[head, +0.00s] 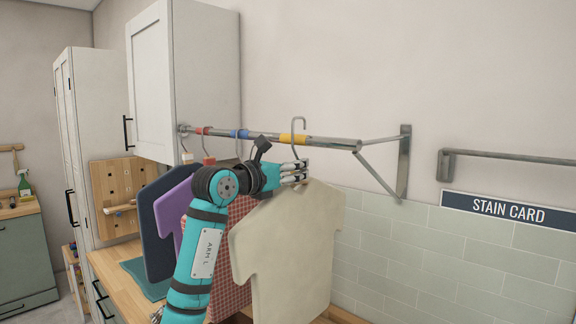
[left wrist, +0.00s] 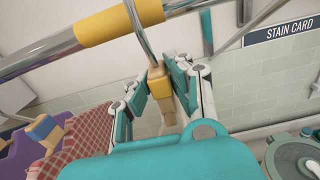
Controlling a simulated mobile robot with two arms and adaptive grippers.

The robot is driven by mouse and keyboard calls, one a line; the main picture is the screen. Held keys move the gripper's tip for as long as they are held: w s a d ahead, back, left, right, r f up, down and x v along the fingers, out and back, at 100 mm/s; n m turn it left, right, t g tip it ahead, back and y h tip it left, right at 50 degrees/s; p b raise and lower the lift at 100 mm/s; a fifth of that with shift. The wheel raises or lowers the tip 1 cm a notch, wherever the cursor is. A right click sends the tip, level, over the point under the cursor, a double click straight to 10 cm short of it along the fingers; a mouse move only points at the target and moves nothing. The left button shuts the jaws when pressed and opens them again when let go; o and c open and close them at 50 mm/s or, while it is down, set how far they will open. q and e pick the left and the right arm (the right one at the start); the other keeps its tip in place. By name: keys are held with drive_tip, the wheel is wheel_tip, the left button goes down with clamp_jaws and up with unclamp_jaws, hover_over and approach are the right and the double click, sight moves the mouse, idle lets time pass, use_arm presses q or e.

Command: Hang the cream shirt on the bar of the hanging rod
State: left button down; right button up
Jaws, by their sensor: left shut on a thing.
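The cream shirt (head: 290,250) is upright in the head view, in front of the other garments. Its metal hanger hook (head: 304,125) rises above the hanging rod (head: 330,142) at the yellow band (head: 293,139). In the left wrist view the hook (left wrist: 140,35) crosses close to the yellow band (left wrist: 120,20); I cannot tell whether it rests on the bar. My left gripper (head: 304,170) is shut on the yellow block (left wrist: 158,82) at the base of the hook, just below the rod. The block is mostly hidden in the head view.
A red-checked garment (head: 226,212), a purple one (head: 168,215) and a dark one (head: 148,235) hang to the left. A white cabinet (head: 165,75) stands at the rod's left end. A wall bracket (head: 404,165) holds its right end. The bar right of the yellow band is clear.

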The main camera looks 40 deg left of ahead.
sight(260, 207)
use_arm(q)
drive_tip(key=shift+w+d+r, duration=0.1)
drive_tip(key=shift+w+r, duration=0.1)
drive_tip(key=shift+w, duration=0.15)
drive_tip(key=shift+w+f, duration=0.2)
drive_tip(key=shift+f, duration=0.15)
drive_tip(key=shift+f+b, duration=1.1)
drive_tip(key=shift+f, duration=0.15)
drive_tip(key=c, duration=1.2)
unclamp_jaws()
drive_tip(key=shift+s, duration=0.1)
drive_tip(key=shift+o, duration=0.3)
drive_tip(key=shift+f, duration=0.1)
drive_tip(key=s, duration=0.8)
drive_tip(key=s+a, duration=0.1)
drive_tip(key=s, duration=0.3)
